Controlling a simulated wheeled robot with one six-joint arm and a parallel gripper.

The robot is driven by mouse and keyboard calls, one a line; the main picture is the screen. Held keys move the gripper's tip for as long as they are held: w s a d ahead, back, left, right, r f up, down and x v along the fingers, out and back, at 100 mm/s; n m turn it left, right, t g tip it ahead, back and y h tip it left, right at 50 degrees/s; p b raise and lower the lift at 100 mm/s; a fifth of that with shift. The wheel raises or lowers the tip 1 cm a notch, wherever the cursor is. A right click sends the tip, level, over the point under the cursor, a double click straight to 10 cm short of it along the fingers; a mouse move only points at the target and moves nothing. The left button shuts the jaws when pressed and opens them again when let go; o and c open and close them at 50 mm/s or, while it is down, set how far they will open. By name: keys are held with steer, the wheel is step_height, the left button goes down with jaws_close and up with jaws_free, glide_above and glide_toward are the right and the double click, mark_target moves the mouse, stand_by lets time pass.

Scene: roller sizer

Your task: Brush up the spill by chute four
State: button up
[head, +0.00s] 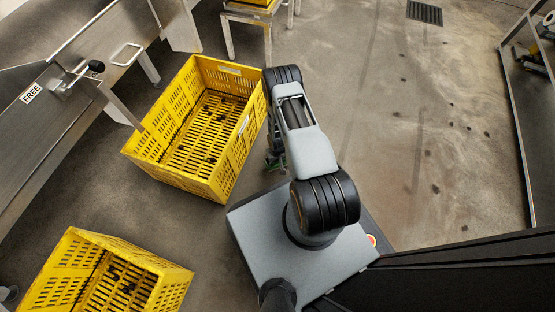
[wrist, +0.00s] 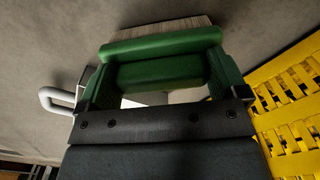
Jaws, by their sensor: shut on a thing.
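My gripper (wrist: 162,88) is shut on a green brush (wrist: 160,72), seen close up in the wrist view. Its pale bristles (wrist: 155,27) point away from me at the top, in front of grey floor. In the head view my arm hides most of the gripper; a little green shows beside the yellow crate's right side. Dark specks (head: 419,188) lie scattered on the concrete floor right of my arm. I cannot tell whether they are the spill.
A yellow crate (head: 238,150) with dark bits inside stands left of my arm. A second crate (head: 72,245) is at the lower left. A steel stand (head: 229,38) is at the top, and a floor drain (head: 424,12) and shelf (head: 512,90) are right. The floor between is open.

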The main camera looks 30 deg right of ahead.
steer(key=shift+f+b, duration=0.4)
steer(key=shift+f, duration=0.05)
steer(key=shift+w, duration=0.15)
steer(key=shift+w+a+r+b, duration=0.1)
steer(key=shift+w+a+b, duration=0.35)
steer(key=shift+w+a, duration=0.8)
